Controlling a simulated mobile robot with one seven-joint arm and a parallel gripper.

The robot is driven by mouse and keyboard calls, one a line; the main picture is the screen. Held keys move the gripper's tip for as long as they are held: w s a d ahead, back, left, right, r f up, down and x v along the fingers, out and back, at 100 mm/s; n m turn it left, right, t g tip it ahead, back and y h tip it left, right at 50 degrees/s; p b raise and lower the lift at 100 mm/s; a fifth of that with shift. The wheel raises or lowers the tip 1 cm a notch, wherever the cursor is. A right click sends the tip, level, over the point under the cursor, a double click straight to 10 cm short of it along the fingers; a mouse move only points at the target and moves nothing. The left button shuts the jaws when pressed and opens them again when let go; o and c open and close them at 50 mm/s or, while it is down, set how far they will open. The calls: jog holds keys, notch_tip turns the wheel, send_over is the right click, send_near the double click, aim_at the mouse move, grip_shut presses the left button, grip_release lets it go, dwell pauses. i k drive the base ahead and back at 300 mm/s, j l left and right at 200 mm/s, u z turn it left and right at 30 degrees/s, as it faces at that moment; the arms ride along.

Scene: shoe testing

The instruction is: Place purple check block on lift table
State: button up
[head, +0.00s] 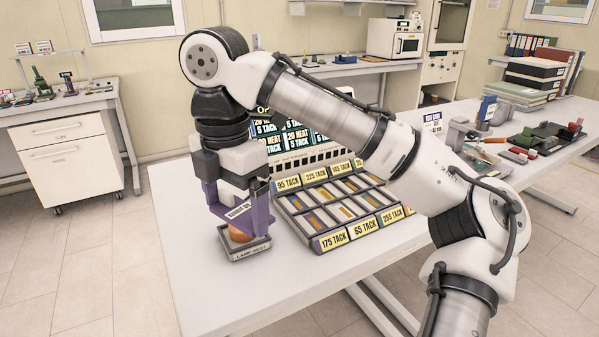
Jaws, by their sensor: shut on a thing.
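My gripper (238,193) points down over the left part of the white table. It is shut on a purple piece with a white label (261,213), the only purple block-like thing that I can make out. Directly below the purple piece is an orange-brown rounded part (238,231), above a small grey lettered base (246,250) near the table's left side. I cannot tell whether the purple piece touches the parts under it. The fingers are partly hidden by the purple piece. I cannot pick out a lift table with certainty.
A compartment tray with yellow TACK labels (335,238) stands right of the gripper. A panel with lettered tiles (297,139) is behind it. My arm hides part of both. The table front (215,300) is clear. Binders (530,92) and tools fill the right bench.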

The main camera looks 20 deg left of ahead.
aim_at(482, 155)
jog(key=i+j, duration=0.25)
jog(key=i, duration=0.15)
jog(key=i+j, duration=0.25)
jog(key=i, duration=0.15)
